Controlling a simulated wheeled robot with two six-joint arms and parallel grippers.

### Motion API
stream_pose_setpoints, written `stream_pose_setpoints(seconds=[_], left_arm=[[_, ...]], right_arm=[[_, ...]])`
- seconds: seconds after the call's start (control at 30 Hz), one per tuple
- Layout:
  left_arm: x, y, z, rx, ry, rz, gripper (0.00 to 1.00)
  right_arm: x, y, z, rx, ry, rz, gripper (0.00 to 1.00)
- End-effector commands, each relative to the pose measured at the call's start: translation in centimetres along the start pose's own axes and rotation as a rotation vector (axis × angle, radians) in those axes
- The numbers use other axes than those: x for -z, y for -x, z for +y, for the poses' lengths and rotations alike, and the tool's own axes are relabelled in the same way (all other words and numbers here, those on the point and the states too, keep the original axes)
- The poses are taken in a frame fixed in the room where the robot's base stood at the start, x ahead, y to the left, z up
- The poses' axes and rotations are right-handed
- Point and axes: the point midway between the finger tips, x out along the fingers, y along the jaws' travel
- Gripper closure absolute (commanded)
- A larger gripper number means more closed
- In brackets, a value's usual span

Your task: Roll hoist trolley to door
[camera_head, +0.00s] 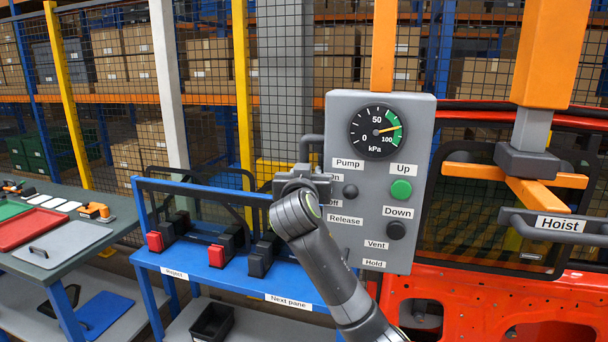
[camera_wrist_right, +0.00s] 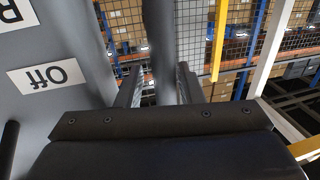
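The hoist trolley's grey control box (camera_head: 410,255) stands at the middle right on an orange post (camera_head: 384,45). Its gauge (camera_head: 377,132) has the needle in the green zone. A dark grey handle (camera_head: 312,146) loops out from the box's left side. My right gripper (camera_head: 303,176) is at this handle. In the right wrist view, the handle bar (camera_wrist_right: 160,45) runs between its two fingers, which look close against both sides. The red-orange door (camera_head: 480,300) is at the lower right, partly behind the box. My left gripper is out of view.
A blue stand (camera_head: 235,278) with red and black blocks, labelled "Next pane", is left of the box. A grey bench (camera_head: 105,222) with trays is farther left. A bar labelled "Hoist" (camera_head: 560,224) juts in at right. Mesh fencing and box shelves close off the back.

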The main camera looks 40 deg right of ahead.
Motion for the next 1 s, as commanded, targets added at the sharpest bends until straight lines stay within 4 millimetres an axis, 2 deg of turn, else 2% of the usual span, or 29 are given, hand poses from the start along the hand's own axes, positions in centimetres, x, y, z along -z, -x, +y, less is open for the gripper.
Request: stream_pose_setpoints(seconds=[0.43,0.57,0.77,1.0], left_arm=[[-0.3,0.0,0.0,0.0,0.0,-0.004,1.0],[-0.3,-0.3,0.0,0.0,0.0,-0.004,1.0],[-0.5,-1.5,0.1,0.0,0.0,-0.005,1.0],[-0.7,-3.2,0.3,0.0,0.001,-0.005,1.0]], right_arm=[[-0.1,0.0,-0.1,0.001,-0.001,-0.002,0.6],[-0.1,0.6,-0.1,0.003,-0.002,-0.001,0.6],[-0.3,3.5,-0.2,0.007,-0.006,0.0,0.6],[-0.4,9.1,-0.2,0.008,-0.009,-0.002,0.6]])
